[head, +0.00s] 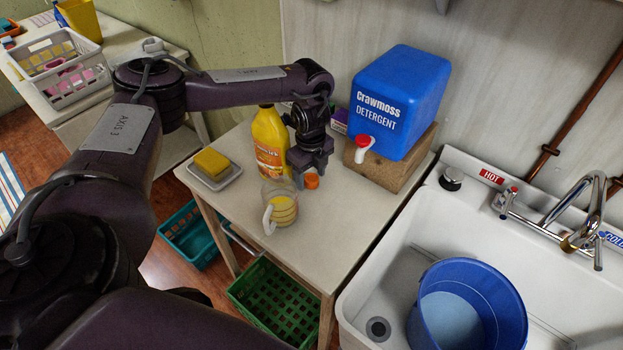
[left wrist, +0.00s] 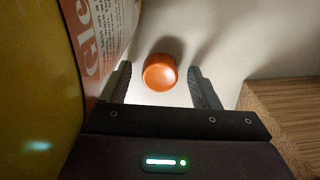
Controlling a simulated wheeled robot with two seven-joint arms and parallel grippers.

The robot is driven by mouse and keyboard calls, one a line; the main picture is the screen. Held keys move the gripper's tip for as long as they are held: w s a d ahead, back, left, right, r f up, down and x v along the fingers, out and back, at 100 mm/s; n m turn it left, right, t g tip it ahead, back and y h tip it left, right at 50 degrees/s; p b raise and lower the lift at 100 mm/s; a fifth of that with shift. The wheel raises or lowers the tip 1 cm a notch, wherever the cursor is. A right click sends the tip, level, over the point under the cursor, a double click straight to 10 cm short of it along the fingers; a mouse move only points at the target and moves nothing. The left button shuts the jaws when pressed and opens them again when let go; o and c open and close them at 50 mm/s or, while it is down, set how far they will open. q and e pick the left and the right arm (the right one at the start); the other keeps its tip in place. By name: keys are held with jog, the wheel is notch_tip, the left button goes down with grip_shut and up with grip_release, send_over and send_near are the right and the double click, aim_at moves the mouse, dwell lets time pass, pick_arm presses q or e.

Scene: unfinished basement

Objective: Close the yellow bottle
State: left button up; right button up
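The yellow bottle (head: 268,150) stands upright on the white table, with an orange label on its front. Its top is partly hidden by my left forearm. An orange cap (head: 312,181) lies on the table to the right of the bottle. My left gripper (head: 311,173) points down just beside the bottle, over the cap. In the left wrist view the fingers are apart and empty, and the cap (left wrist: 160,72) shows in the gap between the fingertips. The bottle (left wrist: 45,80) fills the left side there, close to the left finger. My right gripper is not in view.
A mug (head: 283,208) stands in front of the cap. A yellow sponge (head: 212,161) lies in a dish (head: 222,180) at left. A blue detergent container (head: 400,100) sits on a wooden block (head: 385,174) at right.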

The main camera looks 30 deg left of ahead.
aim_at(311, 177)
pick_arm(q)
jog(key=c, duration=0.9)
jog(key=shift+o, duration=0.2)
jog(key=shift+r, duration=0.1)
jog(key=shift+r, duration=0.55)
notch_tip(311, 177, up, 4)
jog(key=shift+r+b, duration=0.15)
jog(key=shift+b, duration=0.35)
notch_tip(311, 177, up, 14)
jog(key=p, duration=0.4)
jog(key=shift+r+p, duration=0.25)
jog(key=shift+p, duration=0.05)
